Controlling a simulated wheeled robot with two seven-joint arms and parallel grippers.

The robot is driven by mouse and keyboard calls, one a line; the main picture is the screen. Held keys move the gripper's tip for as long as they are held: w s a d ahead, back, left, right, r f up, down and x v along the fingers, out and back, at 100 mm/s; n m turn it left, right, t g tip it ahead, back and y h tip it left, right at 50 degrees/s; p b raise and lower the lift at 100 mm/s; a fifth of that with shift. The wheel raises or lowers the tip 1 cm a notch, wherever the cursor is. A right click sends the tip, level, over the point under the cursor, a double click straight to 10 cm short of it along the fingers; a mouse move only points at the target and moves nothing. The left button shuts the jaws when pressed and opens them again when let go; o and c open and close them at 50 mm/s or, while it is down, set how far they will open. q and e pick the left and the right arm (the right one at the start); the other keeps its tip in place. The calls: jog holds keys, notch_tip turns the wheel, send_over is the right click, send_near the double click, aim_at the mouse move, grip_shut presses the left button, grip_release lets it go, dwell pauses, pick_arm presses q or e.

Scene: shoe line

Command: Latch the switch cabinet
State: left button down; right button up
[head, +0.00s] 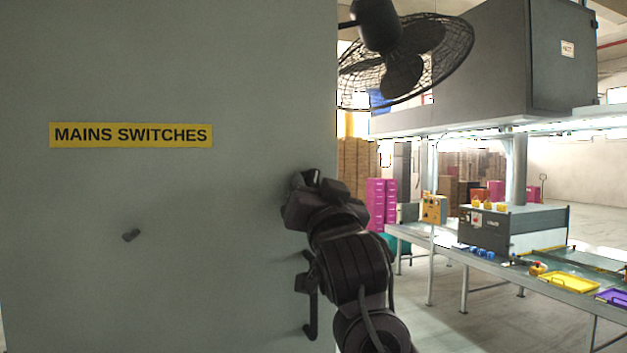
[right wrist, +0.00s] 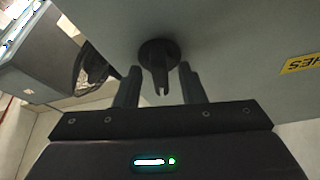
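The grey switch cabinet (head: 170,280) fills the left of the head view, its door face flat towards me with a yellow "MAINS SWITCHES" label (head: 131,135). A dark latch knob (right wrist: 158,52) with a round base and a narrow tab shows on the door in the right wrist view. My right gripper (head: 303,190) is at the door's right edge, above a dark handle (head: 311,300). In the right wrist view its two fingers (right wrist: 159,84) are open, one on each side of the knob's tab, with gaps visible. In the head view the gripper mostly hides the knob. My left gripper is out of view.
A caged fan (head: 440,45) hangs at the upper right. Behind are a conveyor bench (head: 480,262) with yellow and purple trays, and a large grey hood (head: 470,75). Bare floor shows right of the cabinet.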

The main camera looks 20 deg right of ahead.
jog(key=shift+s, duration=0.1)
jog(key=c, duration=0.5)
jog(key=shift+c, duration=0.8)
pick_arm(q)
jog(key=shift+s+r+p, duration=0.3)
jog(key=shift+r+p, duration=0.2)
pick_arm(e)
jog(key=shift+n+y, duration=1.2)
jog(key=shift+n, duration=1.1)
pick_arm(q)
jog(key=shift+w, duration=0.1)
pick_arm(e)
jog(key=o, duration=0.7)
jog(key=shift+c, duration=0.2)
